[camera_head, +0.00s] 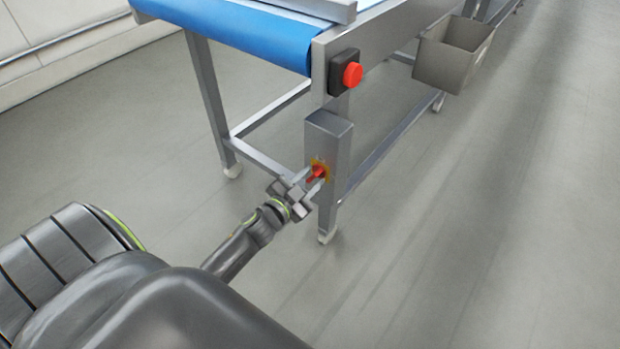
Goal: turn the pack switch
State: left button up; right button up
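The pack switch (319,171) is a small red knob on a yellow plate. It sits on the front of a grey metal box (329,124) fixed to the conveyor frame's near leg. My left gripper (315,179) is at the switch, with its two fingers apart on either side of the red knob. I cannot tell whether the fingers touch it or are closed on it. The fingers hide part of the knob and plate, so its exact angle is unclear. My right gripper is not in view.
A red push button (352,74) on a black housing sits above the switch box. The conveyor has a blue belt (240,35) and metal legs on casters. A grey open bin (452,62) hangs at its right side. The floor to the right is clear.

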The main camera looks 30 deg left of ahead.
pick_arm(q)
jog(key=shift+c, duration=0.3)
grip_shut()
jog(key=shift+m, duration=0.3)
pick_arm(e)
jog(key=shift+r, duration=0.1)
pick_arm(q)
jog(key=m, duration=0.2)
jog(key=shift+m, duration=0.3)
jog(key=shift+d+f+m, duration=0.1)
jog(key=shift+m, duration=1.3)
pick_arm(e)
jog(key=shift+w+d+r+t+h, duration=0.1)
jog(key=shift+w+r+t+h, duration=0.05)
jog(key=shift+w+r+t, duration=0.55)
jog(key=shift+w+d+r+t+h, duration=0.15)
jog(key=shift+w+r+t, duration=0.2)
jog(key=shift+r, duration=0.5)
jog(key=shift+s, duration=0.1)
pick_arm(q)
jog(key=shift+o, duration=0.3)
grip_release()
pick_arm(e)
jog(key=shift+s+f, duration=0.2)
